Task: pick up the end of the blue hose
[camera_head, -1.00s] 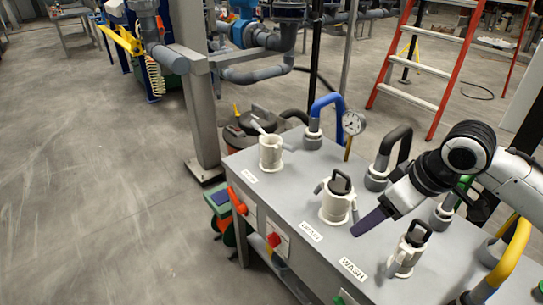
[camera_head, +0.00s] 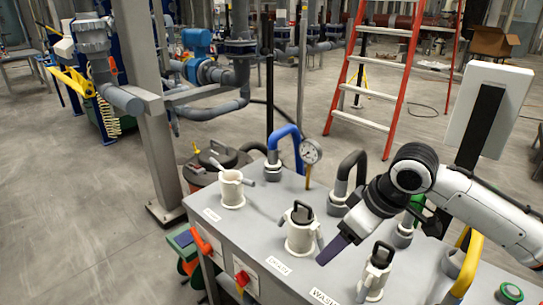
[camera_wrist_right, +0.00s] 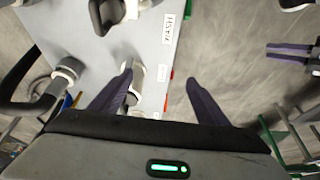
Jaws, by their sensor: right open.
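The blue hose (camera_head: 284,132) arches up at the back left of the grey bench top (camera_head: 262,220). Its near end sits in a grey collar (camera_head: 273,168) on the bench; the other side drops behind the bench edge, beside the gauge. My right gripper (camera_head: 328,255) is in front of the hose and to its right, over the bench between two white fittings, away from the hose. Its purple fingers stand apart and empty in the wrist view (camera_wrist_right: 158,90). Purple fingers at the right of the wrist view look like my left gripper (camera_wrist_right: 288,52); their opening is unclear.
White fittings with black handles (camera_head: 301,230) (camera_head: 376,270) and a white cup-like fitting (camera_head: 231,190) stand on the bench. A round gauge (camera_head: 311,151) is right beside the blue hose. Black (camera_head: 350,165) and yellow (camera_head: 468,262) hoses rise further right. Open floor lies left.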

